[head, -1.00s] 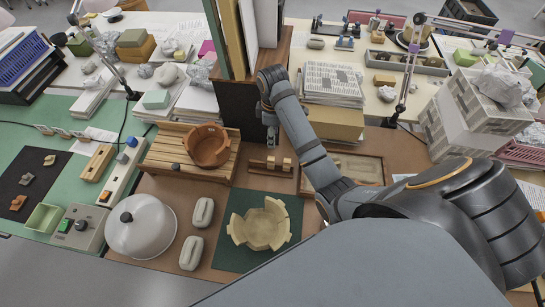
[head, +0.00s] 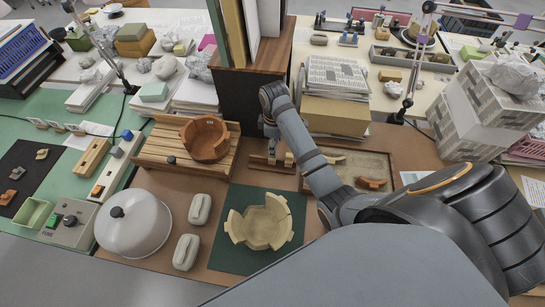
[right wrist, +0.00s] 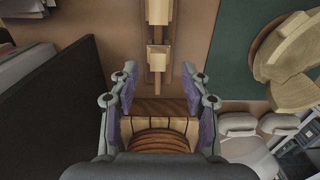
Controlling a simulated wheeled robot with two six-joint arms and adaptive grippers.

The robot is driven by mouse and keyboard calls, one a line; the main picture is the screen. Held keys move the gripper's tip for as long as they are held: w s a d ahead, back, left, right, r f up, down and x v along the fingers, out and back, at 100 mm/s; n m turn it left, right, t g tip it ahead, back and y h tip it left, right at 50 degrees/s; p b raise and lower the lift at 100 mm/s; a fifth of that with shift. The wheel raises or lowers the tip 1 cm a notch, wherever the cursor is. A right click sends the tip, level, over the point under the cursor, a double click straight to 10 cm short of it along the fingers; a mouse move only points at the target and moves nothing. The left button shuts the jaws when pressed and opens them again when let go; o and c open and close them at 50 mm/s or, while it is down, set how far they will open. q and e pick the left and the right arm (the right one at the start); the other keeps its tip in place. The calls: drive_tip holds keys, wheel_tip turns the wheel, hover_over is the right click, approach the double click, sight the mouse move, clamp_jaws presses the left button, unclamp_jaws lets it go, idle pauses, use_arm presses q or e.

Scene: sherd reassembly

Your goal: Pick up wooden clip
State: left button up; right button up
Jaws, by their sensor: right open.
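Small pale wooden clips sit on a narrow wooden rail in the middle of the table; one wooden clip (head: 289,160) shows in the head view beside my right gripper (head: 271,143). In the right wrist view, a wooden clip (right wrist: 157,58) and a second wooden clip (right wrist: 158,12) stand on the rail, above the fingertips in the picture. My right gripper (right wrist: 160,85) has its fingers spread, with nothing between them. In the head view its wrist hides part of the rail. My left gripper is not in view.
A slatted wooden rack (head: 153,153) with a terracotta bowl (head: 205,139) lies left of the rail. A dark cabinet (head: 238,103) stands behind. A beige broken bowl (head: 262,229) sits on a green mat (head: 228,263) in front. A sherd tray (head: 350,161) is to the right.

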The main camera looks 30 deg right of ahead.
drive_tip(key=f, duration=0.4)
drive_tip(key=shift+w+a+f+p, duration=0.15)
drive_tip(key=shift+w+f+p, duration=0.2)
drive_tip(key=shift+f, duration=0.05)
drive_tip(key=c, duration=0.9)
